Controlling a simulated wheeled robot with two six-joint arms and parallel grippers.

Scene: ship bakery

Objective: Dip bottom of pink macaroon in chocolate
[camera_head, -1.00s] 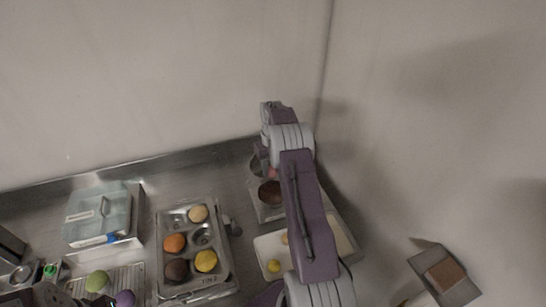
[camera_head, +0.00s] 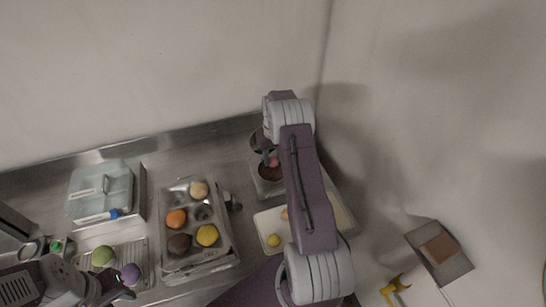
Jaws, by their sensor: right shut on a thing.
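The pink macaroon (camera_head: 273,162) is a small pink patch at the tip of my right gripper (camera_head: 269,155), which is shut on it. It appears over the back part of the dark brown chocolate (camera_head: 270,173), in a round well of the grey warmer. I cannot tell whether it touches the chocolate. My right arm hides the warmer's right side and part of the gripper.
A muffin tray (camera_head: 222,241) holds orange, brown, yellow and beige macaroons. A white board (camera_head: 262,222) with a yellow macaroon (camera_head: 273,240) lies partly under my right arm. A lidded container (camera_head: 100,190) stands left.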

